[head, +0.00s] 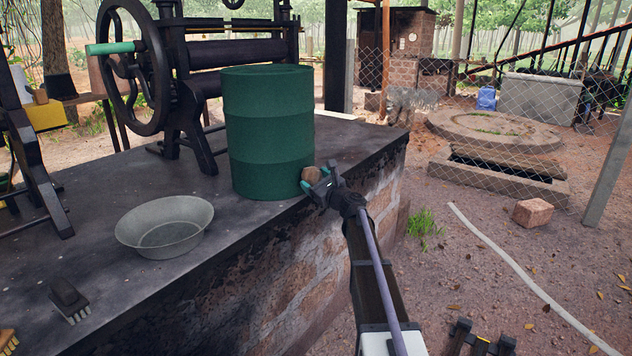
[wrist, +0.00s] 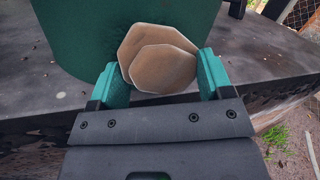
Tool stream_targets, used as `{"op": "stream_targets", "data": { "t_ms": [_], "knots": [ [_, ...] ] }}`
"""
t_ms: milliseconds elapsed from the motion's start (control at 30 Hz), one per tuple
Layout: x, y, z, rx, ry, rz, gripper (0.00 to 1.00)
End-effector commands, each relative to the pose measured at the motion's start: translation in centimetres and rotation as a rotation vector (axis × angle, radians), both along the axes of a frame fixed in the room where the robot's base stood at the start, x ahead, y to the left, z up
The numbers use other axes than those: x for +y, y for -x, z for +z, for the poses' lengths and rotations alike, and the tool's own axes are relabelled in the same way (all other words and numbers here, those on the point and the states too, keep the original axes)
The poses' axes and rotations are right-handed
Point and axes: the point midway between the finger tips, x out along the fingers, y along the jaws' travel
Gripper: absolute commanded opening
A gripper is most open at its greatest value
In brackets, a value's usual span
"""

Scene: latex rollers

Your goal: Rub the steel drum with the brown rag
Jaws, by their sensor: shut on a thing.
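The steel drum (head: 268,130) is green and stands upright near the right edge of the dark counter. It fills the top of the wrist view (wrist: 120,35). The brown rag (wrist: 160,62) is a tan, folded pad between the fingers of my gripper (wrist: 160,78). In the head view the rag (head: 311,174) shows small beside the drum's lower right side. My gripper (head: 318,183) is shut on the rag. The rag is at or very near the drum's wall; I cannot tell if they touch.
A grey metal bowl (head: 165,226) sits on the counter (head: 225,245) left of the drum. A dark brush (head: 69,299) lies at the front left. A black roller machine with a large wheel (head: 133,68) stands behind. The counter's edge runs beneath my gripper.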

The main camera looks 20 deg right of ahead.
Motion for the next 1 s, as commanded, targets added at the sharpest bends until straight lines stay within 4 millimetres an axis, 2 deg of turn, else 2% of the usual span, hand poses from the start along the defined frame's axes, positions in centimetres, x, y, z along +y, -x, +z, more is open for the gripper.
{"op": "stream_targets", "data": {
  "t_ms": [33, 233, 300, 633, 900, 1000],
  "knots": [
    [0.0, -0.1, -1.2, 0.000, 0.000, 0.000, 0.54],
    [0.1, -0.2, -3.3, 0.000, 0.000, 0.000, 0.54],
    [0.1, -0.2, -3.4, 0.000, 0.000, 0.000, 0.47],
    [0.5, 0.0, -2.8, 0.001, 0.000, 0.002, 0.47],
    [0.4, 0.0, 0.5, 0.000, 0.000, 0.001, 0.47],
    [0.4, 0.1, 0.9, 0.000, 0.000, 0.001, 0.47]
  ]
}}
